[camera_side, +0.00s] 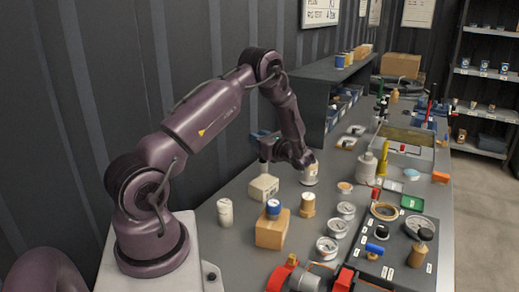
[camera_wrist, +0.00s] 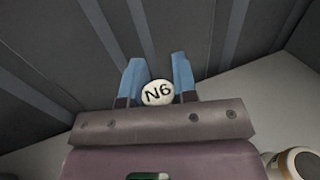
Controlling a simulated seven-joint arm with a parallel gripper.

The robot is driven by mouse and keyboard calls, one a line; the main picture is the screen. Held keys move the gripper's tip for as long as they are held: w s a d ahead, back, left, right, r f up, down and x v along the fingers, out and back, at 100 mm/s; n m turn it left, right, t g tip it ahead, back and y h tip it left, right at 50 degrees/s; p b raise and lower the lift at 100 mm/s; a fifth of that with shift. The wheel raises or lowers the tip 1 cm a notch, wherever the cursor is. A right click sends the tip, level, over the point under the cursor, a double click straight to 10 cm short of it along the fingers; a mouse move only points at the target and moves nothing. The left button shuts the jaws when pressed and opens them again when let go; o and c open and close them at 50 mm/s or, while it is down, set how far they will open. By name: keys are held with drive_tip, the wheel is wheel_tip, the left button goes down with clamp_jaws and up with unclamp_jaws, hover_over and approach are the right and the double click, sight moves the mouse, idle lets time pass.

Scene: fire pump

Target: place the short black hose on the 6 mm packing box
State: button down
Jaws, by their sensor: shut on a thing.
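My gripper (camera_side: 264,140) points left toward the wall, above a small cream box (camera_side: 263,189). In the wrist view its blue fingers (camera_wrist: 155,75) are shut on a round white-ended piece marked N6 (camera_wrist: 157,93). Its body is mostly hidden there, and I cannot tell what it is. In the side view a gap seems to show between the gripper and the cream box. A tan box (camera_side: 270,233) stands nearer the camera with a blue-lidded jar (camera_side: 273,208) on it. I cannot read which is the 6 mm packing box, and cannot identify the short black hose with certainty.
A white jar (camera_side: 225,212) stands left of the tan box. A tan jar (camera_side: 308,205) and several round gauges (camera_side: 326,248) stand to the right. A pale can (camera_side: 309,175) is close by my wrist. The dark ribbed wall (camera_wrist: 40,70) is behind my gripper.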

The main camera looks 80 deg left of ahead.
drive_tip(key=shift+w+a+f, duration=0.15)
drive_tip(key=shift+f, duration=1.6)
drive_tip(key=c, duration=0.9)
unclamp_jaws()
drive_tip(key=shift+f, duration=0.15)
